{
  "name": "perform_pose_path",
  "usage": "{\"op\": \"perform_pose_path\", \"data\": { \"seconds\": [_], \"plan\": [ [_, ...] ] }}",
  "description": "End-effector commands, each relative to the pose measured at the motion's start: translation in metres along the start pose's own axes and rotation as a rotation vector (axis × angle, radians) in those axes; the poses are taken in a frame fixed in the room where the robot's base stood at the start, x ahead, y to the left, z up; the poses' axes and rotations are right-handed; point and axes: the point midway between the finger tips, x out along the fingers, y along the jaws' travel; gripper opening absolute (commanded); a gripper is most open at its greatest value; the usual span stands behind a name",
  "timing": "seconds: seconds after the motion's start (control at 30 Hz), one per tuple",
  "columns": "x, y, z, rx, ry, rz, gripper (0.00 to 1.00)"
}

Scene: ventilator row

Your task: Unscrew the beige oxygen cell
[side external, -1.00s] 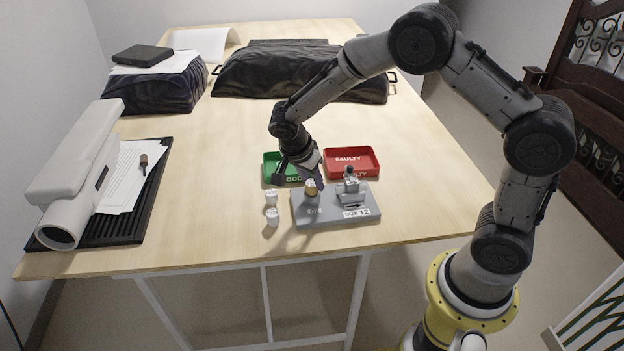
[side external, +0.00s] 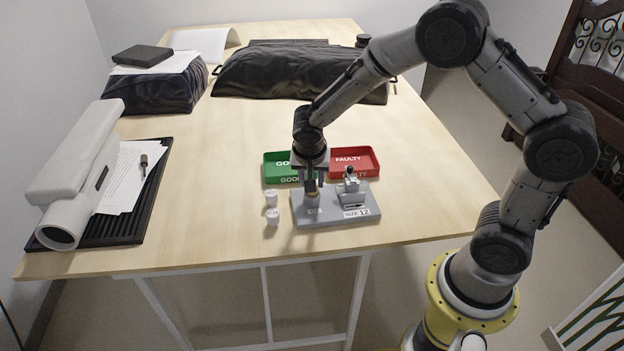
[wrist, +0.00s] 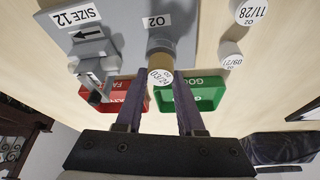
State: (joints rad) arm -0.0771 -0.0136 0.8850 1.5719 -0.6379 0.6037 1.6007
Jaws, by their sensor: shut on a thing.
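The beige oxygen cell (wrist: 158,60) sits upright in the O2 port of a grey fixture (side external: 335,216). Its white end in the wrist view reads something like 03/24. My gripper (wrist: 160,78) points down over the cell, with one dark finger on each side, shut on it. In the side view my gripper (side external: 311,184) stands over the left part of the fixture, and the fingers hide most of the cell. Whether the thread has turned cannot be seen.
A grey part with an arrow (wrist: 90,45) and a SIZE 12 label stand beside the port. Two white cells (side external: 271,197) (side external: 273,217) stand left of the fixture. A green tray (side external: 277,178) and a red FAULTY tray (side external: 355,162) lie behind.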

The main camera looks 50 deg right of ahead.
Motion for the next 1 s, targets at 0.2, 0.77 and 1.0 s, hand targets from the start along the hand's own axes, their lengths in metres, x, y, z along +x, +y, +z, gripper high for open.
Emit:
{"op": "perform_pose_path", "data": {
  "seconds": [0.2, 0.77, 1.0],
  "plan": [
    [0.0005, 0.0006, 0.0005, 0.002, -0.001, 0.003, 0.00],
    [0.0006, 0.0015, 0.0003, -0.433, -0.004, -0.178, 0.00],
    [0.0007, 0.0011, 0.0009, -0.483, -0.004, -0.197, 0.00]
  ]
}}
